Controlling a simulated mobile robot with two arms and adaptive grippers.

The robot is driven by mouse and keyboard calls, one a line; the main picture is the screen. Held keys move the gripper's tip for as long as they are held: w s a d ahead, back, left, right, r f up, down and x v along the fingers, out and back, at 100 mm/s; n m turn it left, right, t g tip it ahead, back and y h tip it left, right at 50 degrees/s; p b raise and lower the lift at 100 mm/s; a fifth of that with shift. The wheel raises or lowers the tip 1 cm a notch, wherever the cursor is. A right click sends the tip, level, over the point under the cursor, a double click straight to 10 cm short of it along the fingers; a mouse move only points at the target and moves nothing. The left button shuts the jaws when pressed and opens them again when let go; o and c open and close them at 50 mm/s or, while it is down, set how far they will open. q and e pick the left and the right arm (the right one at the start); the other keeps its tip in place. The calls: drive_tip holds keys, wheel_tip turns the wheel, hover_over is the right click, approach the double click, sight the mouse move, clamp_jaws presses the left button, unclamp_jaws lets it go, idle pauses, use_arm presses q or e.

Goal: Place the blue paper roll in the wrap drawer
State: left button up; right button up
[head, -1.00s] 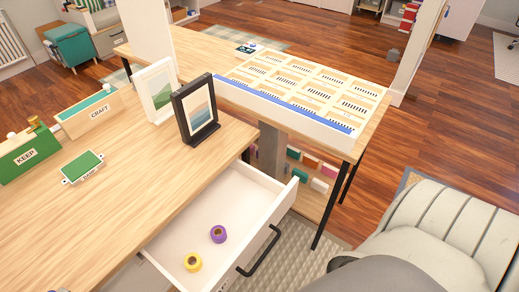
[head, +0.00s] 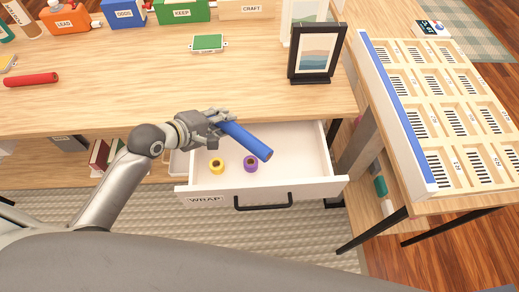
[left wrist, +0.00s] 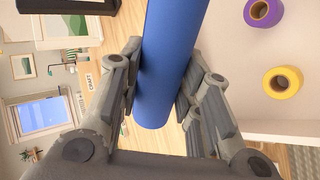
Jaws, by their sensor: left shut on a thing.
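The blue paper roll (head: 246,140) is held at one end by my left gripper (head: 217,127), which is shut on it. The roll slants down to the right over the open wrap drawer (head: 308,160), apart from its floor. In the left wrist view the roll (left wrist: 170,60) stands between the two fingers (left wrist: 160,90). The drawer carries a WRAP label on its front and holds a yellow tape roll (head: 217,166) and a purple tape roll (head: 251,164). My right gripper is not in view.
A black picture frame (head: 316,55) stands on the desk behind the drawer. A compartment tray with a blue edge (head: 397,115) is at the right. Bins line the back.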

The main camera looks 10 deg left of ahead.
use_arm(q)
wheel_tip(320, 180, down, 14)
drive_tip(key=shift+w+a+r+b, duration=0.1)
drive_tip(key=shift+r+b, duration=0.1)
drive_tip(key=shift+b, duration=0.9)
drive_tip(key=shift+w+f, duration=0.1)
drive_tip(key=w+d, duration=0.1)
drive_tip(key=w, duration=0.2)
drive_tip(key=shift+d, duration=0.35)
drive_tip(key=shift+w+d+f, duration=0.15)
drive_tip(key=shift+w+f, duration=0.05)
drive_tip(key=shift+f, duration=0.4)
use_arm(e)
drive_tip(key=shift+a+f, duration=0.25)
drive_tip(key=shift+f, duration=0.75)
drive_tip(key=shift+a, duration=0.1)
